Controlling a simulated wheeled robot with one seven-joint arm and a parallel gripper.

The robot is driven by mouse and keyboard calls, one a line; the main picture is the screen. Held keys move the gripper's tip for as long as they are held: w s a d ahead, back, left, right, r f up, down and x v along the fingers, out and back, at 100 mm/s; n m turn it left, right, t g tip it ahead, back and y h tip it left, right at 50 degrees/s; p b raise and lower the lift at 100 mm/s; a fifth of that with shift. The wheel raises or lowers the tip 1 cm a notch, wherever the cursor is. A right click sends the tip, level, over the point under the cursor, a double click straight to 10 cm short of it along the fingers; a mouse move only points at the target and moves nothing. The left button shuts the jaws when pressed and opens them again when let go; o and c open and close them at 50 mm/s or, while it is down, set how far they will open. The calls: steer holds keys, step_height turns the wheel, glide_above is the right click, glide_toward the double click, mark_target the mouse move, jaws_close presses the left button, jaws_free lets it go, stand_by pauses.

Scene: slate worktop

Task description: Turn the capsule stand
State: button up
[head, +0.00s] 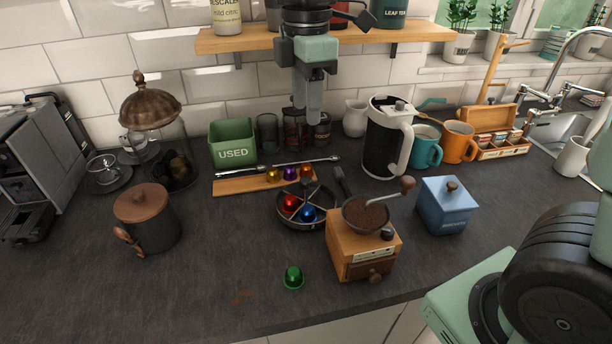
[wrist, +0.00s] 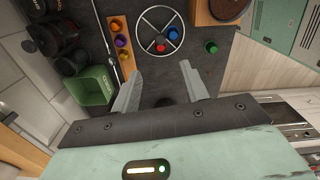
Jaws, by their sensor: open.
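The capsule stand (head: 306,225) is a round dark carousel with a thin metal rim and spokes, on the worktop left of the coffee grinder. It holds a red capsule (head: 291,205) and a blue capsule (head: 308,213); other compartments look empty. It also shows in the wrist view (wrist: 160,20), beyond my fingertips. My gripper (head: 314,113) points down in front of the shelf, well above the worktop and behind the stand. In the wrist view, its two fingers (wrist: 160,78) are apart with nothing between them. A green capsule (head: 293,277) lies on the worktop in front of the stand.
A wooden strip (head: 245,182) with several capsules and a metal rod (head: 275,165) lie behind the stand. The grinder (head: 361,245) with its crank stands close at right. A green USED bin (head: 232,142) is at back left. The front-left worktop is mostly clear.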

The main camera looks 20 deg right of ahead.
mark_target(307, 179)
step_height(307, 179, down, 16)
steer(key=shift+r+p, duration=0.25)
steer(key=shift+p, duration=0.1)
jaws_close()
